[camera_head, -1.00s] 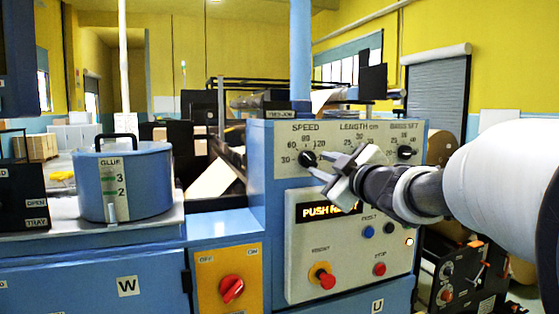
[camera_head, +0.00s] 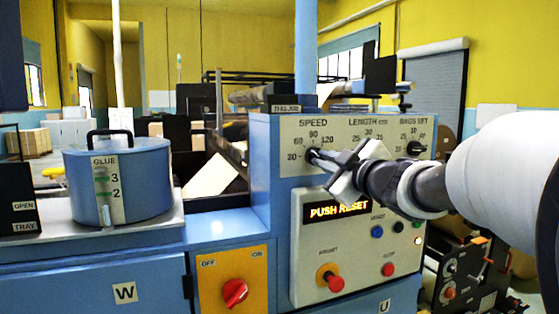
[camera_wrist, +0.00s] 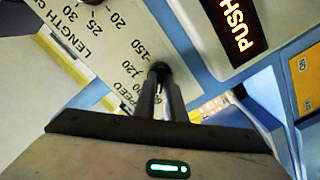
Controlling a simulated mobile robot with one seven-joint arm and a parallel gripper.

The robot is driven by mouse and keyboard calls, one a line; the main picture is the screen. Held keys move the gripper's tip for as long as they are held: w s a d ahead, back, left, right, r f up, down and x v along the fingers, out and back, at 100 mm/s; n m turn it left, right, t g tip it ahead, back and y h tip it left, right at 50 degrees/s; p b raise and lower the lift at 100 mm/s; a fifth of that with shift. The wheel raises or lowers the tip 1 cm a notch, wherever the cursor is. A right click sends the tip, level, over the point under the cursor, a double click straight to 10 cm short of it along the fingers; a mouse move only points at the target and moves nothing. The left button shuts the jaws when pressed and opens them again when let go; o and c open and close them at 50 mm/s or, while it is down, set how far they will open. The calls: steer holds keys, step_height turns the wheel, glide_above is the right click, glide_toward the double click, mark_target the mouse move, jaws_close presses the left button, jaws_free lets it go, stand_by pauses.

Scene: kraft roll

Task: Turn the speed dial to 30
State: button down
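The speed dial (camera_head: 311,155) is a small dark knob at the upper left of the pale control panel, under the word SPEED. Numbers run around it, with 30 at its left and 90 above. My gripper (camera_head: 318,158) reaches in from the right with its fingertips at this dial. In the wrist view the two dark fingers (camera_wrist: 162,92) are close together, with the dial (camera_wrist: 159,68) between their tips. The fingers cover much of the dial, and I cannot read where its pointer stands.
The length dial is largely hidden behind my gripper; the bags set dial (camera_head: 415,148) is at the right. Below are a lit PUSH RESET display (camera_head: 338,209), a red-topped knob (camera_head: 330,277) and a red button (camera_head: 388,269). A red rotary switch (camera_head: 235,293) and glue pot (camera_head: 117,185) are left.

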steer(key=shift+n, duration=0.4)
steer(key=shift+n+b, duration=2.3)
steer(key=shift+n, duration=1.7)
steer(key=shift+r, duration=0.1)
steer(key=c, duration=1.8)
jaws_free()
